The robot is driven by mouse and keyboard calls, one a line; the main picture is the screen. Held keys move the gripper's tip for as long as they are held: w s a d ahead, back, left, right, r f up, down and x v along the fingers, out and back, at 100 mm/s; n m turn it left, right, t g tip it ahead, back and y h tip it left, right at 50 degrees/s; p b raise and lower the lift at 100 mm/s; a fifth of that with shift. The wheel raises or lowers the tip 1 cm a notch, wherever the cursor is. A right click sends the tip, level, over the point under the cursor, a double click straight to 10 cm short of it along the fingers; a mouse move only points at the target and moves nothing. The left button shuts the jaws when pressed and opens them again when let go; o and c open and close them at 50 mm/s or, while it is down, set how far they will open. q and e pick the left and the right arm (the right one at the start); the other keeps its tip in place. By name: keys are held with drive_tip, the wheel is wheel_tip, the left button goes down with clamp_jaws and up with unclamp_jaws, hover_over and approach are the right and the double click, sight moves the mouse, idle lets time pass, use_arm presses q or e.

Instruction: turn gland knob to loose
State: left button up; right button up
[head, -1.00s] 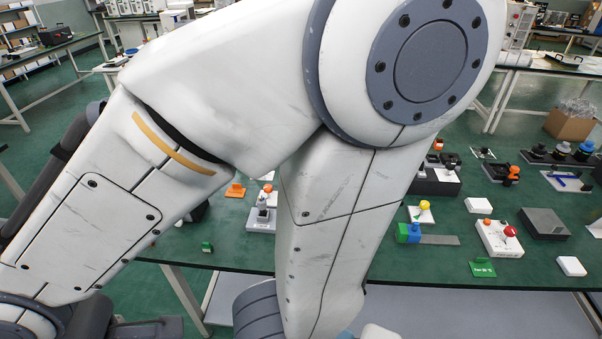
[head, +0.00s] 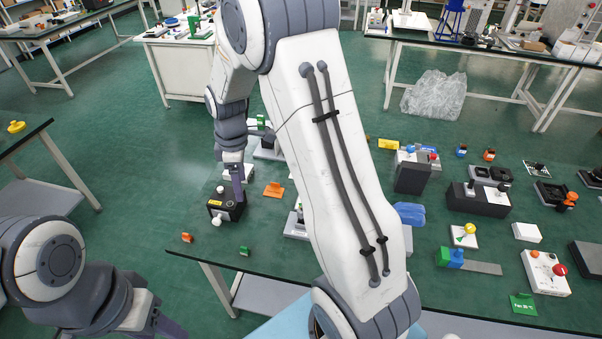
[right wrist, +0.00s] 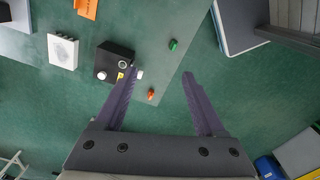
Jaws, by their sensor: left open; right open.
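A small black box (head: 232,212) stands near the left end of the green table, with a pale round knob (head: 216,221) on its near side and a yellow label. Which of its parts is the gland knob I cannot tell. My left gripper (head: 170,327) is open at the bottom left, clear of the table and partly cut off.
An orange piece (head: 273,190) and a white block (head: 238,173) lie near the box. Small orange (head: 187,238) and green (head: 244,251) clips sit at the front edge. My right arm hides the table's middle; several devices stand to the right.

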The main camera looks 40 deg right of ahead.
drive_tip(key=w+d+f+n+p, duration=0.15)
drive_tip(key=d+f, duration=0.25)
drive_tip(key=d, duration=0.7)
drive_tip(key=d+f+n+p, duration=0.15)
drive_tip(key=d+f, duration=0.25)
drive_tip(key=d, duration=0.7)
drive_tip(key=f+p, duration=0.1)
drive_tip(key=f, duration=0.4)
drive_tip(key=f+p, duration=0.2)
drive_tip(key=f, duration=0.3)
drive_tip(key=shift+d, duration=0.2)
use_arm(q)
wheel_tip(320, 180, up, 8)
use_arm(e)
drive_tip(key=shift+f, duration=0.6)
use_arm(q)
drive_tip(key=shift+f, duration=0.1)
use_arm(e)
clamp_jaws()
